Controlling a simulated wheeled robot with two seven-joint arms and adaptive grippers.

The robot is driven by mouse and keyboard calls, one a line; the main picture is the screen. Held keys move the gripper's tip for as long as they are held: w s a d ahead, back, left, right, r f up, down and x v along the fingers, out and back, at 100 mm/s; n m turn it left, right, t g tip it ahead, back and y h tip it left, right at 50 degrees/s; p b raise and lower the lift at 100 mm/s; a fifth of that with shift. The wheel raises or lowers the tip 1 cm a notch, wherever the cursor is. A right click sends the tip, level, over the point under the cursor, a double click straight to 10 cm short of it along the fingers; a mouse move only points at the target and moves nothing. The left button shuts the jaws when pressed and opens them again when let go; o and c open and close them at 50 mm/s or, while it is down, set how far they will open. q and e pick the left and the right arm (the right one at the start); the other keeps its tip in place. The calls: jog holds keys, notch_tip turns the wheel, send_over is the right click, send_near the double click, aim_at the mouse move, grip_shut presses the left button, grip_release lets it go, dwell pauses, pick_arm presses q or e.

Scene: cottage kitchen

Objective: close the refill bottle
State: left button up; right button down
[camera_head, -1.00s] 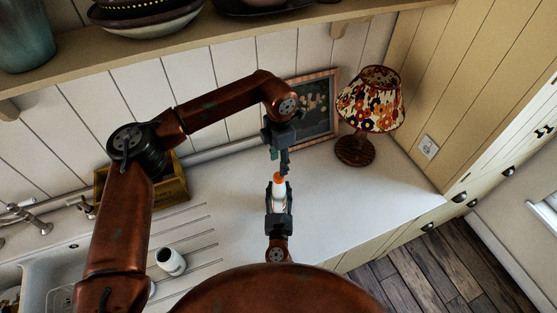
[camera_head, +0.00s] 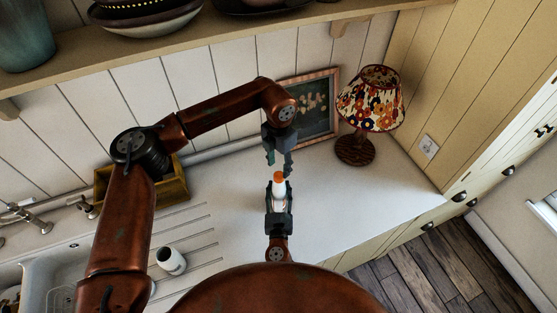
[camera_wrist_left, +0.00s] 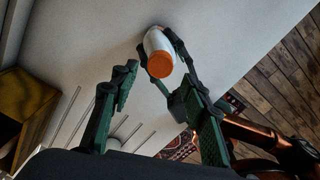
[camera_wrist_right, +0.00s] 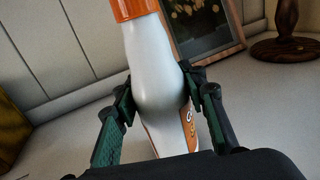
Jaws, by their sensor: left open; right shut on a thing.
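The refill bottle (camera_head: 279,190) is white with an orange cap (camera_head: 279,176) on its top. My right gripper (camera_head: 279,205) is shut on the bottle's body; in the right wrist view the fingers press on both sides of the white bottle (camera_wrist_right: 158,75), and the orange cap (camera_wrist_right: 131,8) is cut by the top edge. My left gripper (camera_head: 279,170) is open above and just behind the cap, with nothing between its fingers. In the left wrist view the cap (camera_wrist_left: 160,65) shows beyond the open fingers, apart from them. Whether the cap is tight cannot be told.
A lamp with a flowered shade (camera_head: 371,98) and a framed picture (camera_head: 313,105) stand at the back of the counter (camera_head: 370,200). A wooden box (camera_head: 174,190) and a white cup (camera_head: 171,261) are to the left, by the sink. A shelf (camera_head: 150,50) runs above.

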aim_at(279, 175)
pick_arm(q)
jog(key=shift+f, duration=2.65)
grip_shut()
jog(key=shift+o, duration=0.7)
grip_release()
notch_tip(279, 175, up, 12)
